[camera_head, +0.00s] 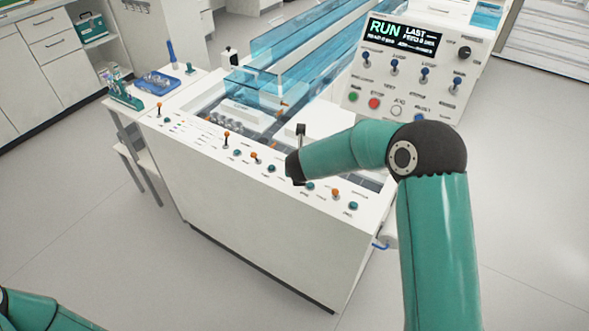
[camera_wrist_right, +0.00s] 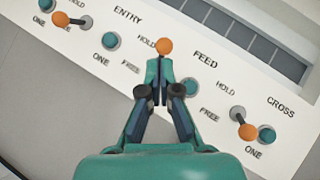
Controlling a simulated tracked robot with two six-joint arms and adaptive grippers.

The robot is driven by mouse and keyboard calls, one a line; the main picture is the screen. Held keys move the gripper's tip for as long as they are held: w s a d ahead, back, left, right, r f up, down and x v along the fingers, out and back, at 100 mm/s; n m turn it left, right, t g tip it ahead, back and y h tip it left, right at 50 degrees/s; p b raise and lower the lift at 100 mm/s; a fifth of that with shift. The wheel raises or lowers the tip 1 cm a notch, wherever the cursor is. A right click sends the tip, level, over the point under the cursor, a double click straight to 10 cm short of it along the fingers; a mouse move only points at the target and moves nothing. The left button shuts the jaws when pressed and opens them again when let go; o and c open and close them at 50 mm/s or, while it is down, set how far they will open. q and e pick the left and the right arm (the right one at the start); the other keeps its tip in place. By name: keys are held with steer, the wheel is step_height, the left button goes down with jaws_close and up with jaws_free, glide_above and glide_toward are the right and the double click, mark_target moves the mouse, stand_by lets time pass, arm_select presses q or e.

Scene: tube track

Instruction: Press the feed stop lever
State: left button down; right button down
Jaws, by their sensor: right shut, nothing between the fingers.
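The feed stop lever (camera_wrist_right: 165,46) shows in the right wrist view as an orange ball just beyond my fingertips, beside the FEED label and the word HOLD. Its stem is hidden behind my right gripper (camera_wrist_right: 158,67), which is shut and empty. I cannot tell whether the fingertips touch the lever. In the head view, my right wrist covers this part of the panel, and the gripper's fingers cannot be made out. My left gripper is out of view.
The entry lever (camera_wrist_right: 61,18) and cross lever (camera_wrist_right: 248,131) stand on either side. Teal ONE buttons, including the feed button (camera_wrist_right: 189,86), sit close by. Blue transparent covers (camera_head: 290,52) and a RUN display box (camera_head: 408,70) rise behind the panel (camera_head: 185,143).

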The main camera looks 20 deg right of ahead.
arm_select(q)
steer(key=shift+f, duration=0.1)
arm_select(e)
steer(key=shift+s, duration=0.1)
